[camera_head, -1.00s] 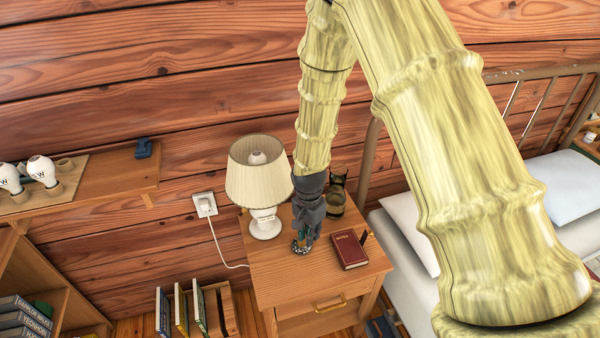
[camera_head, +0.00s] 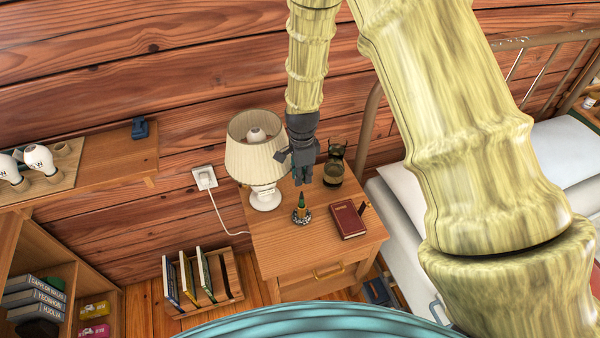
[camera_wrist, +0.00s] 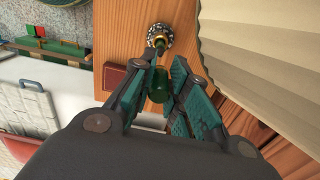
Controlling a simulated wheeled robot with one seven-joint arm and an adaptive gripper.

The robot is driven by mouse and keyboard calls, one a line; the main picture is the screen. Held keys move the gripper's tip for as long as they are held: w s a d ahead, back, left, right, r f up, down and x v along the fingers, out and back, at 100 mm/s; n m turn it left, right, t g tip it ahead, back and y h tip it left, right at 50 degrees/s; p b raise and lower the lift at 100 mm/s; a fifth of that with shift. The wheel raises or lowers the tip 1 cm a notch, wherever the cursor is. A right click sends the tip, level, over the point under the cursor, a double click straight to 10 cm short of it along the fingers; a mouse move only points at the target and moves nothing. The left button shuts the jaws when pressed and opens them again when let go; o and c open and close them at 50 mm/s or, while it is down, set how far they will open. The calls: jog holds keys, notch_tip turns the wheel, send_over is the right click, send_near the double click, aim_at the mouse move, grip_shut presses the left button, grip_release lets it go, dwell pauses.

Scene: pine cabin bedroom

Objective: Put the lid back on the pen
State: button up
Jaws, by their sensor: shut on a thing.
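The pen (camera_head: 301,201) stands upright in a round speckled holder (camera_head: 301,217) on the nightstand, its pointed end up. The holder (camera_wrist: 152,32) shows at the top of the wrist view. My gripper (camera_head: 303,183) is just above the pen, slightly to its right. In the wrist view my gripper (camera_wrist: 160,88) is shut on the green lid (camera_wrist: 158,85), which sits between its fingers. The lid looks apart from the pen. In the head view the fingers hide the lid.
The nightstand (camera_head: 275,240) also bears a lamp (camera_head: 254,165) close on the left, a red notebook (camera_head: 348,220) to the right and a dark glass vessel (camera_head: 333,174) behind. The bed (camera_head: 400,225) is to the right. A book rack (camera_head: 222,285) stands on the floor.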

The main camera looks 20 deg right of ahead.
jog(key=shift+f+b, duration=1.25)
jog(key=shift+f, duration=1.25)
jog(key=shift+a+p, duration=0.15)
jog(key=shift+p, duration=0.2)
jog(key=shift+f, duration=0.15)
dwell(1.2)
jog(key=o, duration=0.8)
